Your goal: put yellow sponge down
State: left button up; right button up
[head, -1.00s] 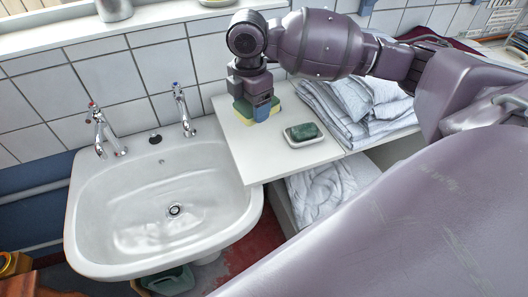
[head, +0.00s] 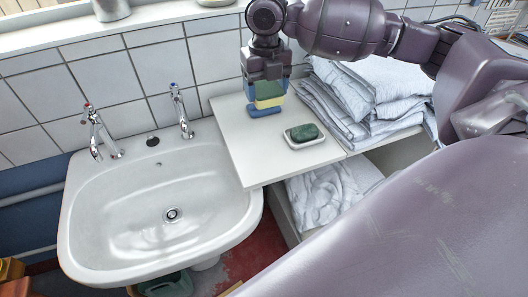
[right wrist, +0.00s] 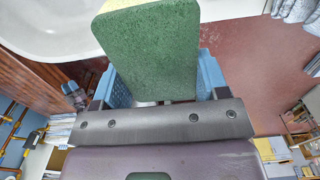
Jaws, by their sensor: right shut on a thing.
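The yellow sponge (head: 269,103) has a green scouring face. My right gripper (head: 266,98) is shut on it, above the white shelf top (head: 235,143) right of the sink. In the head view the sponge shows as a yellow strip between the blue fingers; whether its underside touches the shelf cannot be told. In the right wrist view the sponge's green face (right wrist: 155,45) fills the space between the blue fingers, with a yellow edge at its upper left. My left gripper is not in view.
A dish with a green soap (head: 304,133) sits on the shelf, right of and in front of the gripper. Folded light cloths (head: 365,95) are stacked farther right. The white sink (head: 165,205) with two taps is at left. The shelf's front left part is clear.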

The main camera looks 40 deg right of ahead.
jog(key=b, duration=0.1)
send_over(266, 156)
notch_tip(266, 156, down, 15)
jog(key=shift+a+f, duration=0.1)
jog(key=shift+f, duration=0.05)
notch_tip(266, 156, down, 4)
jog(key=shift+r+b, duration=0.1)
jog(key=shift+b, duration=0.3)
jog(key=shift+f, duration=0.4)
jog(key=shift+f, duration=0.2)
jog(key=o, duration=0.9)
jog(key=shift+c, duration=0.2)
notch_tip(266, 156, up, 12)
jog(key=shift+r+p, duration=0.25)
jog(key=shift+p, duration=0.25)
